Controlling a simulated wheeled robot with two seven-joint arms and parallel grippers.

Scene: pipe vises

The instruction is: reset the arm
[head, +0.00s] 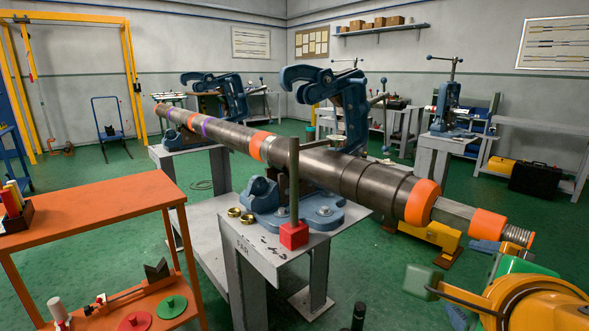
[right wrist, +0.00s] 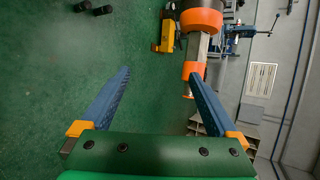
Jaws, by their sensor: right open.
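My right gripper (head: 470,282) is at the lower right of the head view, below the near end of the long dark pipe (head: 375,180). In the right wrist view my right gripper (right wrist: 160,73) has its blue fingers wide apart, with only green floor between them. The pipe's orange-banded end (right wrist: 190,70) shows beside the right fingertip; I cannot tell how far apart they are. The pipe lies across two blue pipe vises; the near vise (head: 350,105) has its hooked jaw raised behind the pipe. My left gripper is not in view.
An orange workbench (head: 100,205) with coloured parts stands at the left. A grey stand (head: 260,250) carries the near vise, two brass rings (head: 240,215) and a red block (head: 293,235) with an upright rod. Open green floor lies between bench and stand.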

